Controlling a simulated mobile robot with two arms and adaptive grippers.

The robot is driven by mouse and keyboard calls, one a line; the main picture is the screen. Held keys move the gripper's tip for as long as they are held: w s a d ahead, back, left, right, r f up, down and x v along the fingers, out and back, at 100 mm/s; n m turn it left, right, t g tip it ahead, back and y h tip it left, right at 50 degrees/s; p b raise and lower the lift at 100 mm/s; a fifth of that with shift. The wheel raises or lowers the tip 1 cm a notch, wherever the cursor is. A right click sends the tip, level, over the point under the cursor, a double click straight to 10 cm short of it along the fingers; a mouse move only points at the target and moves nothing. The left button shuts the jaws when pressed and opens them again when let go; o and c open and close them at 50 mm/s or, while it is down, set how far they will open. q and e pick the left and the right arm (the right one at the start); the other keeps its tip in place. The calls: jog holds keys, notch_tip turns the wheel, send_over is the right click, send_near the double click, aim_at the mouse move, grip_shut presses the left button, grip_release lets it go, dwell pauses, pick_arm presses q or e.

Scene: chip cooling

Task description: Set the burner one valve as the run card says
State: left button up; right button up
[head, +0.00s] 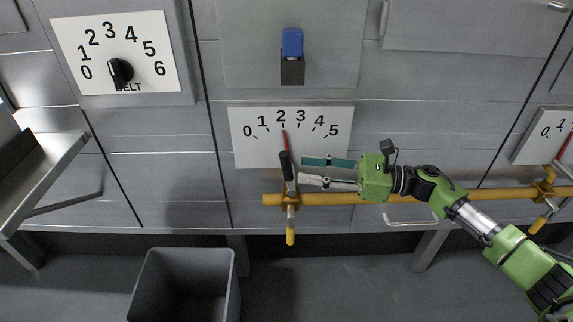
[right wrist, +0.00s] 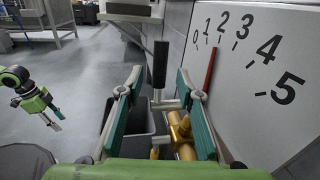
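A valve with a black handle (head: 287,165) and red pointer (head: 285,141) sits on a yellow pipe, below a white 0-to-5 dial plate (head: 240,150). The pointer stands at about 2. No burner label or run card shows. My right gripper (head: 303,170) is open just right of the handle, its fingertips pointing at it. In the right wrist view its fingers stand apart, and the black handle (right wrist: 160,64) shows upright beyond them, in the gap, not clamped. My left gripper (right wrist: 53,118) shows at the left of the right wrist view, its fingers apart.
A second valve (head: 547,190) with its dial plate (head: 540,145) is at the far right on the yellow pipe (head: 490,194). A belt dial (head: 150,45) and blue switch (head: 292,42) are above. A grey bin (head: 230,285) stands on the floor below left.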

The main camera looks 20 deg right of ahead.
aim_at(287, 167)
pick_arm(q)
jog(key=shift+s+f, duration=0.25)
jog(key=shift+f, duration=0.75)
pick_arm(e)
jog(key=x, duration=0.6)
jog(key=shift+a, duration=0.1)
pick_arm(q)
jog(key=shift+f, duration=0.1)
pick_arm(e)
grip_shut()
